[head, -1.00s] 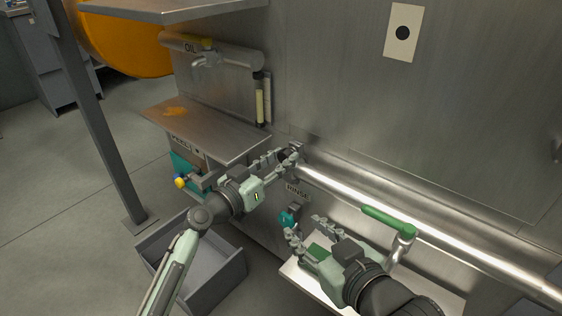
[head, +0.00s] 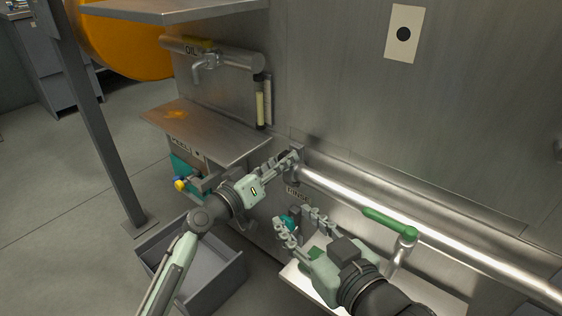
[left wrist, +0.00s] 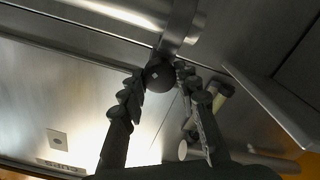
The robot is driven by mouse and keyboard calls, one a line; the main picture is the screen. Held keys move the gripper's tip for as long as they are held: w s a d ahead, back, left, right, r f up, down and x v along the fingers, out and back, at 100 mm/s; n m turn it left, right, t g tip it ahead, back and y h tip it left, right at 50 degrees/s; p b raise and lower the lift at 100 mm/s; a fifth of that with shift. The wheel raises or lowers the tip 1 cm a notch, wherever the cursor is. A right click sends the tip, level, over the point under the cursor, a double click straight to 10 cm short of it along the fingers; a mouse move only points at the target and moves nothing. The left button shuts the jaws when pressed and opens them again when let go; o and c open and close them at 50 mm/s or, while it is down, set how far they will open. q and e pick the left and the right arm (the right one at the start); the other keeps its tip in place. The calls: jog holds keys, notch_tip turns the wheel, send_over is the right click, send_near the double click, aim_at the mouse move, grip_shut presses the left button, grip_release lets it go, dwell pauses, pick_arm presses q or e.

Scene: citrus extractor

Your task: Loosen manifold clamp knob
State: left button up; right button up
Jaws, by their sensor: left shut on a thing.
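The clamp knob, dark and round with a small pale square on its face, shows in the left wrist view (left wrist: 159,72) against the end of the metal pipe. My left gripper (head: 284,160) is at the left end of the pipe in the head view. In the left wrist view its two fingers (left wrist: 160,77) close on the knob from both sides. In the head view the fingers mostly hide the knob. My right gripper (head: 293,218) is lower, with its fingers spread beside a small teal handle (head: 289,223) under the RINSE label; contact cannot be told.
The long shiny pipe (head: 340,184) runs to the lower right, with a green-handled lever (head: 388,222) on it. A metal shelf (head: 205,130) and a small OIL tap (head: 207,65) are at the upper left. A grey open bin (head: 190,283) stands on the floor below.

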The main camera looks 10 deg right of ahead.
pick_arm(q)
jog(key=o, duration=1.2)
jog(key=shift+a, duration=0.1)
jog(key=v, duration=1.1)
jog(key=shift+s+a, duration=0.25)
jog(key=shift+s, duration=0.05)
